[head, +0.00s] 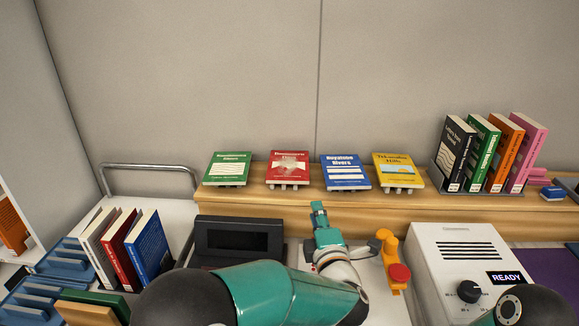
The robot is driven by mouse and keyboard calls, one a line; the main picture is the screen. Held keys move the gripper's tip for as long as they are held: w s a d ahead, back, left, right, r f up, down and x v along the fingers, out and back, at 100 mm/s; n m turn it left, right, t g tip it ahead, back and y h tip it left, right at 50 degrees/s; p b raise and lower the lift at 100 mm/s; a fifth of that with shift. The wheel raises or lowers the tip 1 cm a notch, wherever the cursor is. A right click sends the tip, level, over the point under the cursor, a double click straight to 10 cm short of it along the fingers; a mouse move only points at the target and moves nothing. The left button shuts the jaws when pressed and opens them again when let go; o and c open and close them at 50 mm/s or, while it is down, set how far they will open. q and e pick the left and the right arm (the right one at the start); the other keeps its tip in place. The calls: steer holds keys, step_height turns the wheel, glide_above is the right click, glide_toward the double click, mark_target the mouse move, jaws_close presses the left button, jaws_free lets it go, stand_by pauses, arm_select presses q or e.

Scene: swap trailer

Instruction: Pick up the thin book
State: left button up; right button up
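Several books are in the head view, and I cannot tell which one is the thin book. A green book (228,168), a red book (288,167), a blue book (345,171) and a yellow book (398,170) lean on small stands on the wooden shelf. A white book (97,247), a dark red book (120,250) and a blue-covered book (148,246) stand tilted at the left. My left gripper (319,212) points at the shelf's front edge, below the blue book and apart from it. Its finger opening is unclear. My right gripper is out of view.
A rack (482,193) holds several upright books at the right of the shelf (300,201). A dark box-shaped device (238,238), an orange fixture with a red knob (397,268) and a white machine reading READY (455,243) stand before the shelf. A metal rail (148,167) is at left.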

mark_target(305, 183)
arm_select(q)
steer(key=w, duration=0.2)
steer(key=w+a+p, duration=0.1)
steer(key=w, duration=0.5)
steer(key=shift+a+p, duration=0.3)
steer(key=shift+p, duration=0.05)
steer(key=w, duration=0.1)
steer(key=w+a+p, duration=0.1)
steer(key=w+p, duration=0.1)
steer(key=w, duration=0.1)
steer(key=shift+w+a+r, duration=0.1)
steer(key=shift+a+r, duration=0.1)
steer(key=shift+r, duration=0.05)
steer(key=shift+w+f, duration=0.1)
steer(key=shift+w, duration=0.4)
jaws_close()
